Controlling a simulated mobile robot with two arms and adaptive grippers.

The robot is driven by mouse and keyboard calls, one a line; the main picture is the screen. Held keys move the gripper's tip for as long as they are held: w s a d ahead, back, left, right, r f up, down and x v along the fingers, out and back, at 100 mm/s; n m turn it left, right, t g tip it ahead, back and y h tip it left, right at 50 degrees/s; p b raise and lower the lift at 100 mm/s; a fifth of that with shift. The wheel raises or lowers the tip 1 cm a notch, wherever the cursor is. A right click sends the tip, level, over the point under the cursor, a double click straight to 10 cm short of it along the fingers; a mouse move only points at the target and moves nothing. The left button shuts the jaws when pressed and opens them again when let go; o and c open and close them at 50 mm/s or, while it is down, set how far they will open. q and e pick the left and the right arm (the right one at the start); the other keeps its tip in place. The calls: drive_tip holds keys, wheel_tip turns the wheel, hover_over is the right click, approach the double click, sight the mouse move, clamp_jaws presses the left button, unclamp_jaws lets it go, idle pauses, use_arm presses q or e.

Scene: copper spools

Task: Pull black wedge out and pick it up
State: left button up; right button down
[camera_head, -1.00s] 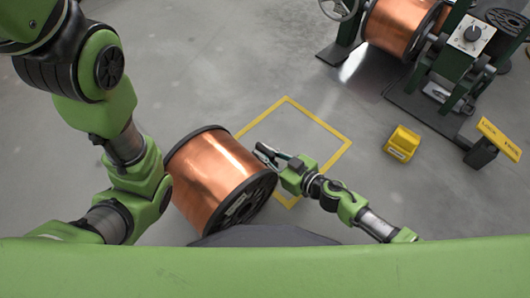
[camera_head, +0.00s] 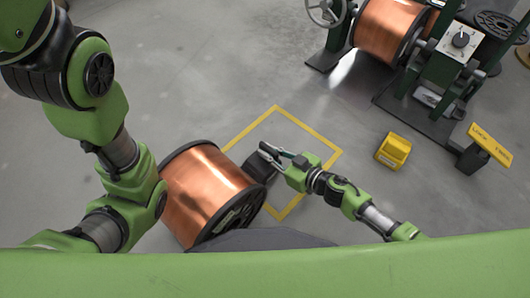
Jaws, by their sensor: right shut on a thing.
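A large copper spool (camera_head: 208,187) with black flanges lies on its side on the grey floor, at the lower left of the yellow floor square. The black wedge (camera_head: 257,169) is a dark block just right of the spool's upper right side. My right gripper (camera_head: 268,154) reaches in from the right and is shut on the wedge. The fingers partly cover the wedge, and I cannot tell whether it is clear of the floor. My left arm comes down at the left beside the spool, and its gripper is out of view.
The yellow floor square (camera_head: 319,144) is mostly bare. A yellow block (camera_head: 393,150) sits on the floor to its right. A yellow sign on a black post (camera_head: 490,144) stands further right. A green machine (camera_head: 437,85) holding another copper spool (camera_head: 385,28) stands at the upper right.

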drive_tip(key=shift+w+d, duration=0.2)
drive_tip(key=shift+d, duration=0.1)
drive_tip(key=c, duration=2)
unclamp_jaws()
drive_tip(key=shift+o, duration=0.2)
drive_tip(key=shift+s, duration=0.1)
drive_tip(key=shift+s+d, duration=0.25)
drive_tip(key=shift+d, duration=0.05)
drive_tip(key=v, duration=0.7)
drive_tip(key=shift+r, duration=0.2)
drive_tip(key=shift+s+d, duration=0.1)
